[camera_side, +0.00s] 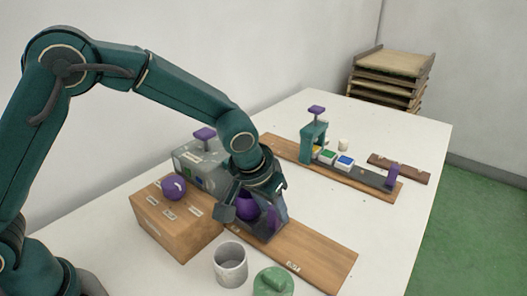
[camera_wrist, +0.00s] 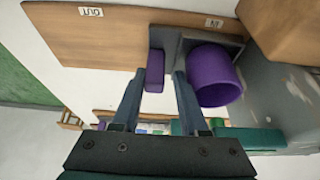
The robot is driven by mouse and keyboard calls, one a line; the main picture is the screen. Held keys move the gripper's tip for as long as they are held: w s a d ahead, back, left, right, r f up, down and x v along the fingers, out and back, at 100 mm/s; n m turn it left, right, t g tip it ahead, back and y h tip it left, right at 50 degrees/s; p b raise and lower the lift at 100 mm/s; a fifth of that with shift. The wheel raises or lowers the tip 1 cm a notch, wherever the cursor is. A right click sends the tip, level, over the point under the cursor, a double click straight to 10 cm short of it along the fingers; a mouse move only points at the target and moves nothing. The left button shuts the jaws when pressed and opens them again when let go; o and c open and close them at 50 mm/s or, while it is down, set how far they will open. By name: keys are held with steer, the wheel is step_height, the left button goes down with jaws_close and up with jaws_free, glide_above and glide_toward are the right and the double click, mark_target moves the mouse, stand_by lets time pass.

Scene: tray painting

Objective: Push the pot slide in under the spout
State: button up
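The pot slide, a dark grey carriage (camera_wrist: 169,38) with an upright purple handle (camera_wrist: 155,70), sits on a wooden board (camera_wrist: 120,40). A purple pot (camera_wrist: 213,78) stands on the slide beside the grey machine (camera_wrist: 270,95). The slide is near the IN label (camera_wrist: 213,22), away from the OUT label (camera_wrist: 90,12). My gripper (camera_wrist: 159,77) is open, its fingers on either side of the handle with gaps showing. In the side view my gripper (camera_side: 255,215) partly covers the slide and the purple pot (camera_side: 247,207). I cannot make out the spout.
A wooden box (camera_side: 172,222) with a purple knob (camera_side: 173,188) stands left of the board. A teal press (camera_side: 314,142) with colored blocks is behind. Stacked trays (camera_side: 392,75) stand at the back.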

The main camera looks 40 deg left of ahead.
steer(key=shift+d+r, duration=0.1)
stand_by(0.3)
steer(key=shift+s+r, duration=0.15)
steer(key=shift+r, duration=0.2)
steer(key=shift+v, duration=2.1)
steer(key=s+a+r+t+h, duration=0.1)
steer(key=s+a+r+t, duration=0.1)
steer(key=a+r+t, duration=0.4)
steer(key=s+a+g, duration=0.2)
steer(key=s, duration=0.6)
steer(key=s+a+g+y, duration=0.1)
steer(key=s+g, duration=0.1)
steer(key=s, duration=0.6)
steer(key=shift+s+a+r+g, duration=0.2)
steer(key=shift+a+r+g, duration=0.15)
steer(key=shift+a+g, duration=0.05)
